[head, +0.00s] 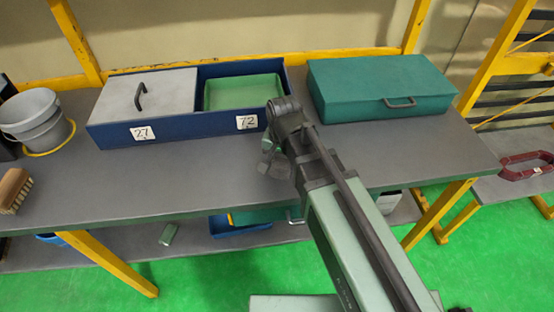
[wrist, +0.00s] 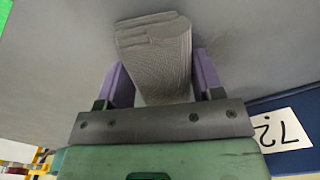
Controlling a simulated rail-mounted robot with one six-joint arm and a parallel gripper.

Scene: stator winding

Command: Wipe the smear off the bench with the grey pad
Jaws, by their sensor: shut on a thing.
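The grey pad (wrist: 155,45) is a ribbed, folded block. In the wrist view it is held between the purple fingers of my gripper (wrist: 163,88), which is shut on it. In the head view my gripper (head: 268,160) is over the middle of the dark grey bench (head: 190,180), in front of the blue box. The pad is hard to make out there. In the wrist view the bench surface (wrist: 60,60) lies behind the pad; I cannot tell if they touch. I can make out no smear in either view.
A blue box (head: 175,132) labelled 27 and 72, with a grey lid and a green tray (head: 240,92), stands at the bench's back. A teal case (head: 380,85) is right of it. A bucket (head: 35,120) and brush (head: 13,190) are at left.

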